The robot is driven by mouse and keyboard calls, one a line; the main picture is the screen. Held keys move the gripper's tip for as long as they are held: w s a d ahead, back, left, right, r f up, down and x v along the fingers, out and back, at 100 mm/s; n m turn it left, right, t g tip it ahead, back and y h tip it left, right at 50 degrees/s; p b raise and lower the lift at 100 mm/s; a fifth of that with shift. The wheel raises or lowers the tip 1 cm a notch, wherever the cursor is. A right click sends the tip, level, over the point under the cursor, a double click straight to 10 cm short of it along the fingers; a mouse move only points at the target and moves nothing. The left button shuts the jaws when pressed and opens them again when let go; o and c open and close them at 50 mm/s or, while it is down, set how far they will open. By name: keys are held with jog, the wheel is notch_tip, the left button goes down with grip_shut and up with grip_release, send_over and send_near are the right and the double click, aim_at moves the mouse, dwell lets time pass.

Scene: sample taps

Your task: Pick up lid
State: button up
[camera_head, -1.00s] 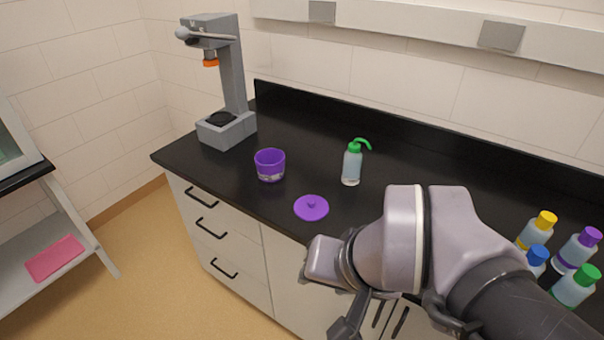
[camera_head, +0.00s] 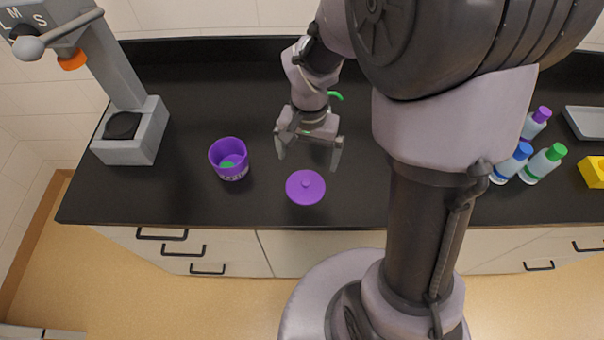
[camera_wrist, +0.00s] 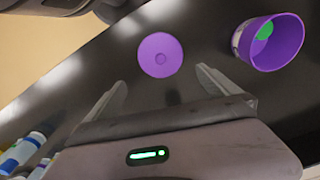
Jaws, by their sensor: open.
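The purple lid (camera_head: 305,187) is a round disc with a small knob, lying on the black counter. It also shows in the wrist view (camera_wrist: 160,55), just beyond and between the fingertips. My gripper (camera_head: 308,160) is open and empty, above the counter and a little behind the lid in the head view. Its two fingers also show in the wrist view (camera_wrist: 160,82), apart from the lid. The purple cup (camera_head: 229,158) stands open to the left of the lid, with something green inside; it also shows in the wrist view (camera_wrist: 270,42).
A grey stand (camera_head: 130,130) with an orange-tipped head is at the left. Bottles with blue (camera_head: 511,163), green (camera_head: 544,163) and purple (camera_head: 536,122) caps stand at the right, near a yellow object (camera_head: 593,171). The green-spouted bottle is mostly hidden behind my arm.

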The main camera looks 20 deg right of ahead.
aim_at(305, 182)
jog(key=f+b, duration=0.1)
jog(key=f, duration=0.2)
jog(key=f+b, duration=0.1)
jog(key=f, duration=0.2)
jog(key=f+b, duration=0.1)
jog(key=f, duration=0.3)
jog(key=shift+s+a+b, duration=0.35)
jog(key=shift+w+f, duration=0.1)
jog(key=shift+f, duration=0.35)
jog(key=shift+r, duration=0.1)
jog(key=c, duration=1)
